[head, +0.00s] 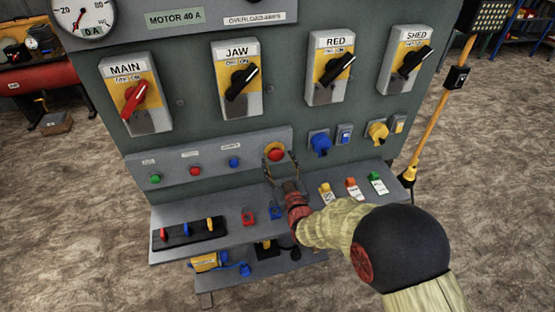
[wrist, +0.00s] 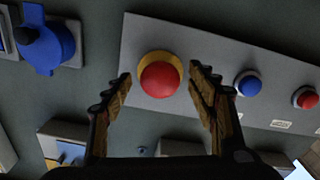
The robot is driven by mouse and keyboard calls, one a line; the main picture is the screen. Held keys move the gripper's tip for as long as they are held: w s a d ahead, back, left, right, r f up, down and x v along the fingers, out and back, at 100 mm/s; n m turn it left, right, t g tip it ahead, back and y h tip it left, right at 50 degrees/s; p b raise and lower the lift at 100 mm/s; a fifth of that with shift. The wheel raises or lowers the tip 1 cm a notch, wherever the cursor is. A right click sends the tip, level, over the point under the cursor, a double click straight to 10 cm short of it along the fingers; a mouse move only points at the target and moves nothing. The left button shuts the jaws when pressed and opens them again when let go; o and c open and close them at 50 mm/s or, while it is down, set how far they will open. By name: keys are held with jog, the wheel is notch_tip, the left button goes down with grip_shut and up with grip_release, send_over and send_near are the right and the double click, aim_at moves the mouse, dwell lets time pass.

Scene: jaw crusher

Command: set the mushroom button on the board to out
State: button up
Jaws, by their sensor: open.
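The red mushroom button (head: 276,154) with its yellow collar sits at the right end of the grey button strip on the board. In the wrist view the red mushroom button (wrist: 160,79) is between and just beyond my fingertips, with its yellow collar behind it. My gripper (head: 279,165) is in front of the button, with its jaws apart on either side. The wrist view shows my gripper (wrist: 162,82) open, with a visible gap between each finger and the red cap. I cannot tell whether the button is in or out.
On the same strip are a blue button (head: 234,163), a red button (head: 195,170) and a green button (head: 155,178). Rotary switches, including the MAIN switch (head: 134,97), are above. A shelf (head: 190,222) with tags and locks juts out below.

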jog(key=shift+x, duration=1.35)
jog(key=shift+c, duration=1)
grip_shut()
